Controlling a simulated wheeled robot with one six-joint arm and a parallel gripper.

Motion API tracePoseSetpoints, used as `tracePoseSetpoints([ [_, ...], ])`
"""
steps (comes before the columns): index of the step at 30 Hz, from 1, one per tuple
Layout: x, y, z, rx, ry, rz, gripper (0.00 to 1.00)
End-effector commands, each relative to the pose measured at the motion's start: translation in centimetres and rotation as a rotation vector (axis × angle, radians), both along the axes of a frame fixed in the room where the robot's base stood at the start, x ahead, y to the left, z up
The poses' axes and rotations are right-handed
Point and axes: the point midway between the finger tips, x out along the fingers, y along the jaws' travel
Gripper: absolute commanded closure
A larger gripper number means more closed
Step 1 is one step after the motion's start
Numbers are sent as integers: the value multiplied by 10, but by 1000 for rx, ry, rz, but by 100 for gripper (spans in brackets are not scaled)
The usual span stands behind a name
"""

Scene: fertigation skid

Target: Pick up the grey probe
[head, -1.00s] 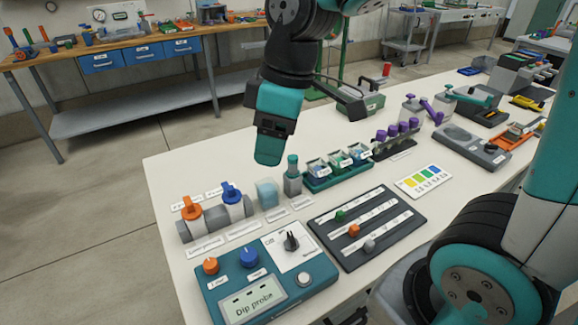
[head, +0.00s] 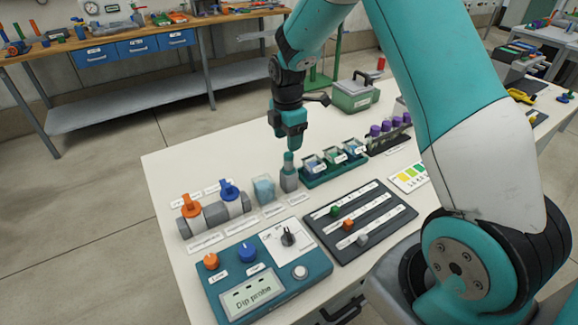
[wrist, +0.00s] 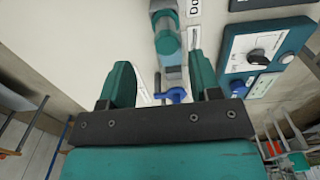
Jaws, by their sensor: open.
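The grey probe (head: 289,179) stands upright near the far edge of the white table, with a teal top, just left of the green tray. My gripper (head: 290,146) is open and points down just above the probe's top in the head view. In the wrist view, the probe (wrist: 168,42) shows its round teal end ahead of the gap between my open fingers (wrist: 160,62). Nothing is held. In the head view my fingertips lie close to the teal top; I cannot tell whether they touch it.
A pale blue cup (head: 264,189) stands close left of the probe. A green tray (head: 334,172) with several clear containers stands close right. Orange (head: 190,205) and blue (head: 229,190) valve handles are further left. A control panel (head: 262,280) reading "Dip probe" and a dark slider board (head: 360,222) lie nearer.

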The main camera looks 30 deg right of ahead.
Motion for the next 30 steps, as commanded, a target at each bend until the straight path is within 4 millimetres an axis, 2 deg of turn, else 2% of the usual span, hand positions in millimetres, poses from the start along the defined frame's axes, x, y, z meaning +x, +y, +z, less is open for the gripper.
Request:
tracePoseSetpoints([
  [3, 0, 0, -17, 0, 2, 0, 43],
  [11, -4, 1, -37, 1, 3, 0, 43],
  [18, -8, 3, -72, 1, 1, 0, 43],
  [27, -7, 2, -79, 0, -1, 0, 43],
  [30, -7, 2, -78, 0, -1, 0, 66],
])
